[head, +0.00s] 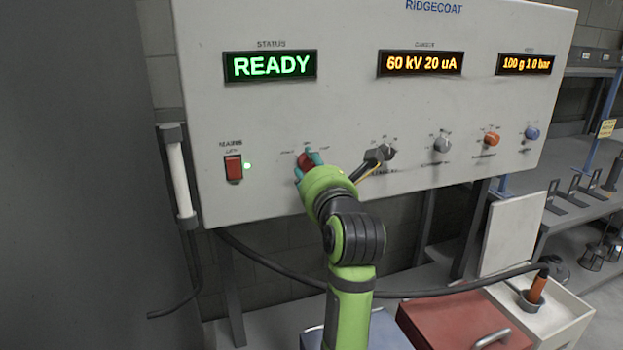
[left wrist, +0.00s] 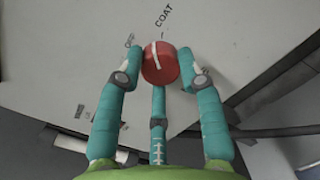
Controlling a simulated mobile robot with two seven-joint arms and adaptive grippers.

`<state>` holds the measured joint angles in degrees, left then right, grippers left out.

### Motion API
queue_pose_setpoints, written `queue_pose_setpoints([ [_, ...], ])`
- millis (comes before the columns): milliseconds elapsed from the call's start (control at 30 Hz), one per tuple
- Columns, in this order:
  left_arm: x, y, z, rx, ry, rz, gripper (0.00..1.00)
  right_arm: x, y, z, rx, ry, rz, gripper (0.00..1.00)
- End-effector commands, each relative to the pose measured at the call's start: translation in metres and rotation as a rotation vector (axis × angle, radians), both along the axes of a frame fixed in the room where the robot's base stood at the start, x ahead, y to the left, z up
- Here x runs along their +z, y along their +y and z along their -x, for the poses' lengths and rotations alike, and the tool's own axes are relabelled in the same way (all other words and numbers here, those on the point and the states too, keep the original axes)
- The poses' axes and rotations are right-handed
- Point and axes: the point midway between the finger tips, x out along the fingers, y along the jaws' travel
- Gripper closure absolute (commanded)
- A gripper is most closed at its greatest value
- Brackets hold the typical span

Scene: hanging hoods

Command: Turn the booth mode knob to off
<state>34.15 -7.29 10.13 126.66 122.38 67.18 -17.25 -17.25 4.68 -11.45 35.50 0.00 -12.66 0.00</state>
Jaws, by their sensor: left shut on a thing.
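The booth mode knob (head: 305,161) is red and sits on the grey control panel, right of the mains switch. In the left wrist view the knob (left wrist: 163,66) has a white pointer line on its face, pointing roughly upward. The printed labels COAT (left wrist: 163,16) and OFF (left wrist: 130,41) stand above it and to its upper left. I cannot tell exactly which mark the pointer meets. My left gripper (head: 310,163) has its teal fingers around the knob, shut on it; the fingers also show in the wrist view (left wrist: 160,80). My right gripper is not in view.
The panel (head: 350,110) carries a green READY display (head: 269,66) and two amber displays. A black plug-like piece (head: 372,162) with a yellow strip sticks out close right of my gripper. Other knobs (head: 442,143) follow rightward. A hose (head: 430,293) and red box (head: 460,325) lie below.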

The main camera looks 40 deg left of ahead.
Motion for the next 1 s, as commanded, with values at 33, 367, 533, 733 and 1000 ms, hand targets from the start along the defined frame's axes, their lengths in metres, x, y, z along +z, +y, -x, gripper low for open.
queue_pose_setpoints([
  [33,-0.004,-0.001,0.000,-0.002,-0.047,0.019,0.95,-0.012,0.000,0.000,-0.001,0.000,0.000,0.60],
  [367,-0.004,0.000,0.000,-0.002,-0.319,0.158,0.95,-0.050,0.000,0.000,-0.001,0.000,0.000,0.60],
  [533,-0.003,-0.001,0.000,-0.002,-0.433,0.217,0.95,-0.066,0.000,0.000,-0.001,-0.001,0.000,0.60],
  [733,-0.001,-0.001,0.000,-0.003,-0.532,0.267,0.95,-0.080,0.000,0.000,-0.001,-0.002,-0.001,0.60],
  [1000,0.001,0.000,0.000,-0.002,-0.598,0.301,0.95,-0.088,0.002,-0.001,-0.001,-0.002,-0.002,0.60],
])
